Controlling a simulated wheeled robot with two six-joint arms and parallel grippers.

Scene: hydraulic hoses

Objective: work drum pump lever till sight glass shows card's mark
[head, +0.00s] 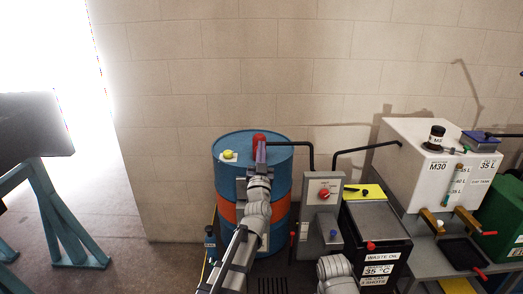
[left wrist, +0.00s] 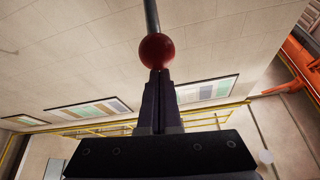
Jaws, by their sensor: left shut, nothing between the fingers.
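The blue drum (head: 227,180) with an orange band stands against the wall, with a red pump part (head: 259,139) on top. My left gripper (head: 260,158) is in front of that part, over the drum top. In the left wrist view, a red ball knob (left wrist: 156,50) on a grey rod (left wrist: 151,15) is just past the tips of my left gripper (left wrist: 160,76). The fingers are shut and empty; I cannot tell if they touch the knob. The white tank (head: 408,160), labelled M30 and 35 L, has a sight glass (head: 457,186); its level is too small to read.
A dark waste oil bin (head: 377,228), a grey box (head: 322,200) with a red knob and a green container (head: 503,215) stand to the right. A dark hose (head: 300,143) leaves the drum top. My right arm shows at the bottom, its gripper out of frame.

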